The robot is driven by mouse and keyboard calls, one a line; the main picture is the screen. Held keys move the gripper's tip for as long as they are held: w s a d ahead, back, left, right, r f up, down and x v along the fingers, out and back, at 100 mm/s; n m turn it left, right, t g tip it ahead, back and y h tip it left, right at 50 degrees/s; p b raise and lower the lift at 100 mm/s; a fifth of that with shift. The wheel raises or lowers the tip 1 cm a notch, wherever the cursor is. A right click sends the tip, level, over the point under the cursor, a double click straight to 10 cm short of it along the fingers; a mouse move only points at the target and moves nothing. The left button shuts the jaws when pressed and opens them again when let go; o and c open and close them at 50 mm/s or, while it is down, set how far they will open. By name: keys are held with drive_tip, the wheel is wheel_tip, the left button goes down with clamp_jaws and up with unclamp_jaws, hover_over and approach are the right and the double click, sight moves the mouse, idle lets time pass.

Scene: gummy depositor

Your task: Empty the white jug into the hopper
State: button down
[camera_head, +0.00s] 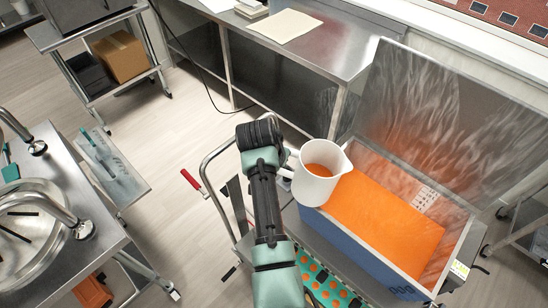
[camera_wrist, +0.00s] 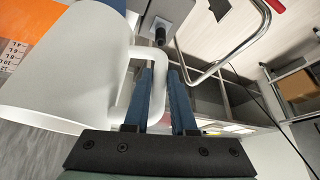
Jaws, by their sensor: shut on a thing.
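The white jug (camera_head: 316,185) is at the left end of the hopper (camera_head: 350,248), above its rim. Orange content shows inside the jug through its open top, and the jug looks close to upright. The hopper is a blue-sided box with its lid raised, and a flat orange mass (camera_head: 385,220) fills much of it. My gripper (camera_wrist: 163,80) is shut on the jug's handle (camera_wrist: 138,85), with blue fingers at it in the wrist view. In the head view my arm hides most of the fingers. The jug's white wall (camera_wrist: 70,70) fills the left of the wrist view.
The hopper's raised metal lid (camera_head: 440,120) stands behind it. A green tray with orange pieces (camera_head: 325,285) lies below the hopper's front. A steel sink counter (camera_head: 70,210) is at left, and a steel table (camera_head: 300,50) is at the back. Open floor lies between.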

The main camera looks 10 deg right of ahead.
drive_tip(key=shift+s+d+r+t+y+p, duration=0.25)
drive_tip(key=shift+d+r+p, duration=0.2)
drive_tip(key=shift+r, duration=0.25)
drive_tip(key=shift+s+d+r+t+y+p, duration=0.1)
drive_tip(key=shift+d+r+t+y+p, duration=0.25)
drive_tip(key=shift+r+p, duration=0.25)
drive_tip(key=shift+r, duration=0.15)
drive_tip(key=shift+s+d+r+m+t+y+p, duration=0.15)
drive_tip(key=shift+s+d+r+m+y+p, duration=0.15)
drive_tip(key=shift+d+r+m+p, duration=0.15)
drive_tip(key=shift+s+d+r+m+t+y+p, duration=0.2)
drive_tip(key=shift+d+r+m+y+p, duration=0.1)
drive_tip(key=shift+r+p, duration=0.2)
drive_tip(key=shift+s+d+r+m+t+y+p, duration=0.15)
drive_tip(key=shift+s+d+r+t+y+p, duration=0.1)
drive_tip(key=shift+s+d+r+y+p, duration=0.25)
drive_tip(key=shift+s+d+r+m+t+y+p, duration=0.1)
drive_tip(key=shift+s+d+r+t+y+p, duration=0.2)
drive_tip(key=shift+d, duration=0.35)
drive_tip(key=shift+w, duration=0.1)
